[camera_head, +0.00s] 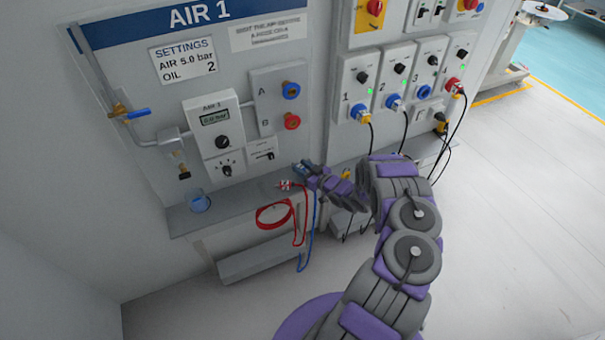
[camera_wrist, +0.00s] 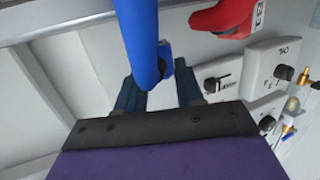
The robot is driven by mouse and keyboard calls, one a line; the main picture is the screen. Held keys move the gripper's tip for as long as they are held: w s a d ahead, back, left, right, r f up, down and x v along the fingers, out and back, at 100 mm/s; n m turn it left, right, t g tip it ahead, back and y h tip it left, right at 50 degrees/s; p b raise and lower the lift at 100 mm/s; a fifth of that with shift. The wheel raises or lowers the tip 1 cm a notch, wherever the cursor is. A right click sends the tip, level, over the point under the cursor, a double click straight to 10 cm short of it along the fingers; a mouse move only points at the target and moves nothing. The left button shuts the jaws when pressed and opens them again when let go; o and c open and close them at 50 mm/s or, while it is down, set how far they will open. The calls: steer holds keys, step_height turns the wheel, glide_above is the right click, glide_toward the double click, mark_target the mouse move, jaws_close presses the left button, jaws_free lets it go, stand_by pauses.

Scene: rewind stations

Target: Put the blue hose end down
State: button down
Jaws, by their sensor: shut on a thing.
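My gripper (camera_head: 303,170) is at the grey shelf (camera_head: 240,201) under the AIR 1 panel. In the wrist view, its two dark fingers (camera_wrist: 160,92) are around the end of the blue hose (camera_wrist: 139,40), and they are shut on it. In the head view, the blue hose (camera_head: 311,235) hangs from near my gripper over the shelf's front edge. The end itself is small and partly hidden there. I cannot tell whether it touches the shelf.
A red hose (camera_head: 275,226) hangs in a loop over the shelf edge; its end (camera_wrist: 228,18) lies close beside my gripper. A blue cup (camera_head: 200,203) stands at the shelf's left. Blue port A (camera_head: 291,90) and red port B (camera_head: 292,121) are above. Plugged cables hang at right.

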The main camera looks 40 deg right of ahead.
step_height(320, 180, down, 3)
steer(key=shift+r+b, duration=0.15)
steer(key=shift+b, duration=0.25)
steer(key=c, duration=0.7)
jaws_free()
steer(key=shift+s, duration=0.1)
